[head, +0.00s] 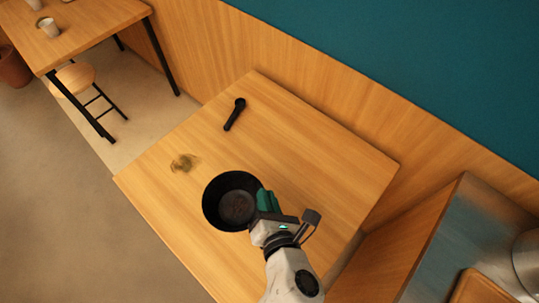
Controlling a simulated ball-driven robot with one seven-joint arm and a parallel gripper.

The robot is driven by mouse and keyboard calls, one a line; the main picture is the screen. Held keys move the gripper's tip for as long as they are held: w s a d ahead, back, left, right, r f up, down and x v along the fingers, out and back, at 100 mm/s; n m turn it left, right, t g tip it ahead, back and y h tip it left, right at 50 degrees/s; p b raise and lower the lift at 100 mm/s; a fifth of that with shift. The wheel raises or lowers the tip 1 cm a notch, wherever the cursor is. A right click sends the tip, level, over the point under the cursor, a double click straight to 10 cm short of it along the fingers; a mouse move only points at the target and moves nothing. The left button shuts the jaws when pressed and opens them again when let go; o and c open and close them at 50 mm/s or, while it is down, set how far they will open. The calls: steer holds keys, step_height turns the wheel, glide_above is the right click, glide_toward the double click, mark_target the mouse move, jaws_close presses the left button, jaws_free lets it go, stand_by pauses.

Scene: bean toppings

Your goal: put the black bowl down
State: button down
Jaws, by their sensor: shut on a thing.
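The black bowl (235,204) is round and dark, with its open mouth facing up toward the camera. It is over the near middle of the wooden table (310,133); I cannot tell whether it touches the top. My gripper (266,201) is at the bowl's right side, with green fingers shut on its rim. The finger inside the bowl and the contact itself are hard to make out.
A black handled object (234,114) lies near the table's back left. The table's right half is clear. A wooden tray (478,288) is on a counter at the lower right.

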steer(key=shift+w+a+f+b, duration=0.55)
steer(key=shift+w+f+b, duration=0.2)
steer(key=shift+w+f, duration=1.45)
steer(key=shift+w+a+f+b, duration=0.5)
steer(key=shift+w+f+b, duration=0.2)
steer(key=shift+w+f, duration=1.5)
steer(key=shift+w+a+f+b, duration=0.55)
steer(key=shift+w+f+b, duration=0.2)
steer(key=shift+w+f, duration=1.4)
steer(key=shift+w+r, duration=0.1)
steer(key=shift+w, duration=0.1)
steer(key=c, duration=1.3)
jaws_free()
steer(key=shift+o, duration=0.2)
